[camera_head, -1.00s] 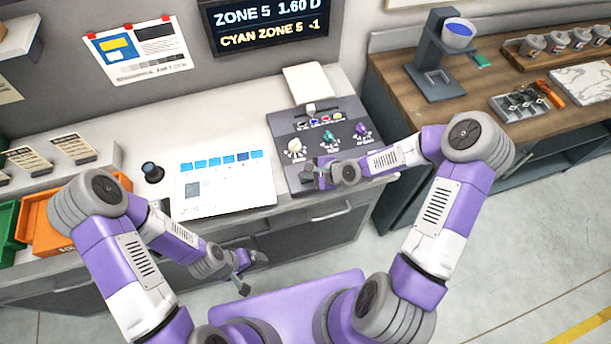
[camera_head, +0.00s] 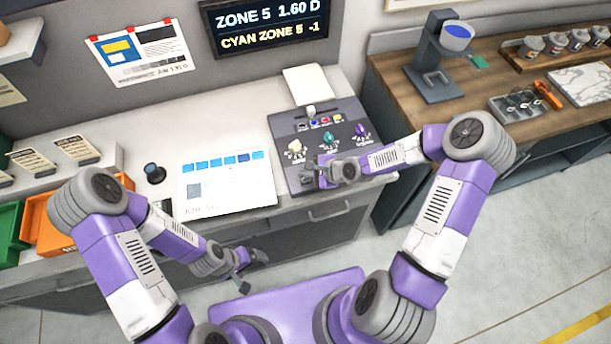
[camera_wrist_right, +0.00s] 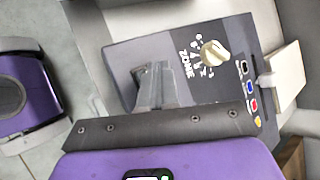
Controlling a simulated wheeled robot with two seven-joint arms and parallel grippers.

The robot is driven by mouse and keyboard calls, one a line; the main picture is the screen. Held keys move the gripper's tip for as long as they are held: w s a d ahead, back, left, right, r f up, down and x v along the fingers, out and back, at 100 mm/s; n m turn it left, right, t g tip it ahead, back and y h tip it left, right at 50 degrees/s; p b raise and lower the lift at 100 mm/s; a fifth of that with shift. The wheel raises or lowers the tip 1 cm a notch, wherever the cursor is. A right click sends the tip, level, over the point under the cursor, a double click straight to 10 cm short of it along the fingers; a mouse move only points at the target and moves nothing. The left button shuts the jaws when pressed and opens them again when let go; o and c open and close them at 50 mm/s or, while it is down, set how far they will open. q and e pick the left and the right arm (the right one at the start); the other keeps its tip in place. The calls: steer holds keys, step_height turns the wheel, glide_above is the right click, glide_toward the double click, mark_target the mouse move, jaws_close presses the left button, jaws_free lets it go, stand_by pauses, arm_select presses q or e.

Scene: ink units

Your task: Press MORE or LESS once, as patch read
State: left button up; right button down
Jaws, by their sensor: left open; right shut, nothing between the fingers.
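The dark control panel (camera_head: 343,112) stands on the counter with a cream knob (camera_head: 295,147), a teal knob (camera_head: 328,137) and a purple knob (camera_head: 361,131). In the right wrist view the cream knob (camera_wrist_right: 214,53) is labelled ZONE, with numbers around it. My right gripper (camera_head: 308,177) is shut and empty over the panel's front left part; it also shows in the right wrist view (camera_wrist_right: 153,70). MORE and LESS labels are not readable. The wall display (camera_head: 268,25) reads "ZONE 5 1.60 D" and "CYAN ZONE 5 -1". My left gripper (camera_head: 252,272) is open and empty in front of the counter.
A white sheet with blue patches (camera_head: 225,190) lies left of the panel. A black cylindrical device (camera_head: 153,172) stands beside it. Orange (camera_head: 42,222) and green (camera_head: 10,232) bins are at far left. A wooden side table (camera_head: 395,68) is at right.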

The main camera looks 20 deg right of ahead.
mark_target(308, 179)
steer(key=shift+r, duration=0.1)
step_height(308, 179, up, 5)
steer(key=p, duration=0.4)
steer(key=shift+p, duration=0.3)
stand_by(0.4)
